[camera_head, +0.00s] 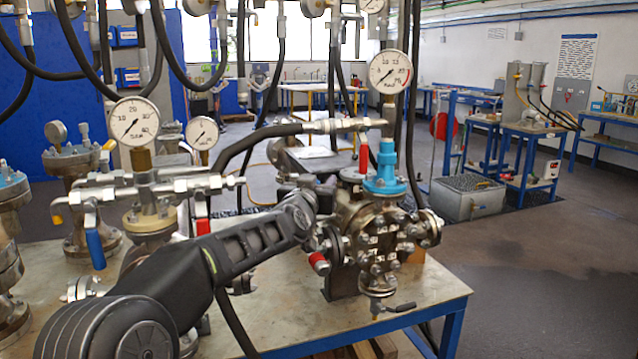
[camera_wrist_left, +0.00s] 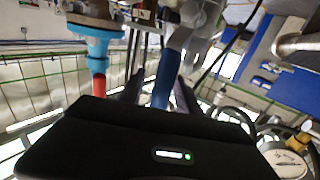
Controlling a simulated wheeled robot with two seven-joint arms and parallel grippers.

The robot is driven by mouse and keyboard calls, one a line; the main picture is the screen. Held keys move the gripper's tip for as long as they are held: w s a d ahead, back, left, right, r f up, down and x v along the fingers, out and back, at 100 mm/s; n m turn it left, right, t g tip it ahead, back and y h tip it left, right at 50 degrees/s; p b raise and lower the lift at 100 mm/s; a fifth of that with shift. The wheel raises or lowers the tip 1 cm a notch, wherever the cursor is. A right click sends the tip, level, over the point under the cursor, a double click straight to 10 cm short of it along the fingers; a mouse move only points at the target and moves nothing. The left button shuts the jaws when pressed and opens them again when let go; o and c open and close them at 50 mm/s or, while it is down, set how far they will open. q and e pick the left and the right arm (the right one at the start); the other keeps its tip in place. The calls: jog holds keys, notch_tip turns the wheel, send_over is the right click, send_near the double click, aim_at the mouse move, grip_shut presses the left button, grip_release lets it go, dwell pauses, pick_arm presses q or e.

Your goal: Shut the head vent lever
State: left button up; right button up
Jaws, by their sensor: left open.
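The flanged vessel (camera_head: 375,240) stands on the bench in the head view. A light-blue fitting (camera_head: 385,170) tops it, with a red lever (camera_head: 364,151) hanging beside it. My left gripper (camera_head: 318,187) is at the vessel's upper left, its fingers hard to make out there. In the left wrist view its open fingers (camera_wrist_left: 159,92) have a blue lever (camera_wrist_left: 168,75) between them; I cannot tell whether they touch it. The blue fitting (camera_wrist_left: 95,42) and a red lever (camera_wrist_left: 98,84) show to its left. I cannot tell which lever is the head vent. My right gripper is out of view.
A braided hose (camera_head: 265,135) runs to the valve above the vessel. Several gauges, including one at upper right (camera_head: 389,71), and a blue-handled valve (camera_head: 95,248) stand nearby. A red handle (camera_head: 318,262) lies close under my arm.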

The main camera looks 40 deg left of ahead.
pick_arm(q)
grip_shut()
dwell(0.3)
dwell(1.1)
